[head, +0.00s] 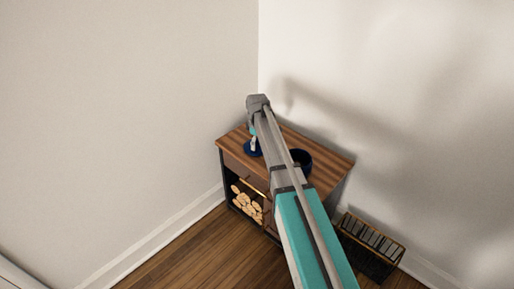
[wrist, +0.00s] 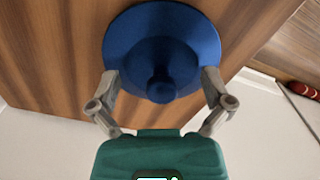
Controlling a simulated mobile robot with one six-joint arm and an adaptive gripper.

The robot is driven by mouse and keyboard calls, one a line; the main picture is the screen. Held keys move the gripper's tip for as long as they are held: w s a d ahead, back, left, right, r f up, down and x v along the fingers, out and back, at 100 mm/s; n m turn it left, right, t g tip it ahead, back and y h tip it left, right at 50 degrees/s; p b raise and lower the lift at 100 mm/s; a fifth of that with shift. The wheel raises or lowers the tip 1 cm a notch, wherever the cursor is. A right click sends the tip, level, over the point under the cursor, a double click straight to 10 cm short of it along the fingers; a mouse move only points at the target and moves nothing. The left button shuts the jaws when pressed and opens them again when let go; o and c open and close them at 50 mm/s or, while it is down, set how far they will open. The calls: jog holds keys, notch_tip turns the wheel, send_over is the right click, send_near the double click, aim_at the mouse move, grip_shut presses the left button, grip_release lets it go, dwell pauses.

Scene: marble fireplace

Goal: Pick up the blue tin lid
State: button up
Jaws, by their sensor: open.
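The blue tin lid (wrist: 128,35) lies on the striped wooden cabinet top, a round disc with a raised middle and a knob toward the camera. In the head view the lid (head: 249,151) is at the left part of the top, partly hidden by my arm. My gripper (wrist: 160,82) is open in the wrist view, one finger on each side of the knob and over the lid's near edge. I cannot tell whether the fingers touch the lid. In the head view my gripper (head: 254,143) is just above the lid.
The small cabinet (head: 325,158) stands in the room corner, with cut logs (head: 246,203) inside. A dark blue round vessel (head: 303,160) stands on its top right of the lid, partly behind my arm.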

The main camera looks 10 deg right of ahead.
jog(key=shift+c, duration=0.3)
jog(key=shift+s+r, duration=0.1)
grip_shut()
dwell(0.4)
